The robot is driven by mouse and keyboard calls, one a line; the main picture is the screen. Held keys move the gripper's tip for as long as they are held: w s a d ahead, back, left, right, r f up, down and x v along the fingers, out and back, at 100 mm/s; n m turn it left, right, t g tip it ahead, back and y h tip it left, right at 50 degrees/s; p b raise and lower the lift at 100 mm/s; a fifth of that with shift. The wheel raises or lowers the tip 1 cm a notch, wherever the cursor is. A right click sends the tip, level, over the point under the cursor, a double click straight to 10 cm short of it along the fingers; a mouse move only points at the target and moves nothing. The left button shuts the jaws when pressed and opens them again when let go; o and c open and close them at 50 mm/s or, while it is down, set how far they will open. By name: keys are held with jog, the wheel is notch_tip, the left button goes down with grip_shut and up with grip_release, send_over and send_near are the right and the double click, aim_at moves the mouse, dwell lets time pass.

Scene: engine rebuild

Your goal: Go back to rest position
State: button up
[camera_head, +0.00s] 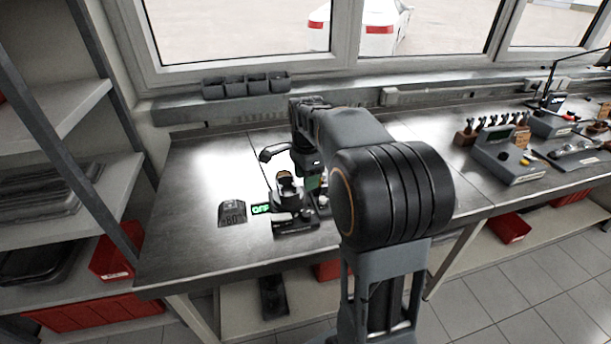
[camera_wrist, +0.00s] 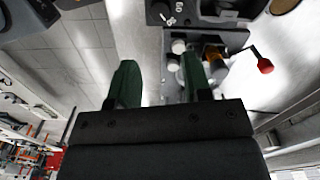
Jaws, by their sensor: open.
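My gripper (camera_wrist: 160,82) shows two green fingers spread apart in the wrist view, with nothing held between them. My arm reaches forward over the metal bench (camera_head: 190,165) in the head view, and its links hide part of the bench and most of the gripper. A small dark bench device (camera_head: 295,225) stands close to the gripper there. In the wrist view the right finger overlaps a grey fixture with pale cylinders (camera_wrist: 178,47) and an amber part (camera_wrist: 213,52). Whether the finger touches them I cannot tell.
A dark block marked 80 (camera_head: 232,213) and a green-lit display (camera_head: 261,209) sit left of the device. A red-knobbed lever (camera_wrist: 265,66) shows in the wrist view. Grey bins (camera_head: 245,85) line the back ledge. A grey instrument (camera_head: 508,160) stands right. The bench's left part is clear.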

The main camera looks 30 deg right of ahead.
jog(key=s+a+n+t, duration=0.2)
jog(key=s+a+n, duration=0.2)
jog(key=s+n, duration=0.4)
jog(key=s+a+f+n+t, duration=0.1)
jog(key=s+a+n+t, duration=0.1)
jog(key=s+a+n, duration=0.3)
jog(key=s+n, duration=0.3)
jog(key=n, duration=0.2)
jog(key=shift+a+f, duration=0.2)
jog(key=shift+f, duration=0.05)
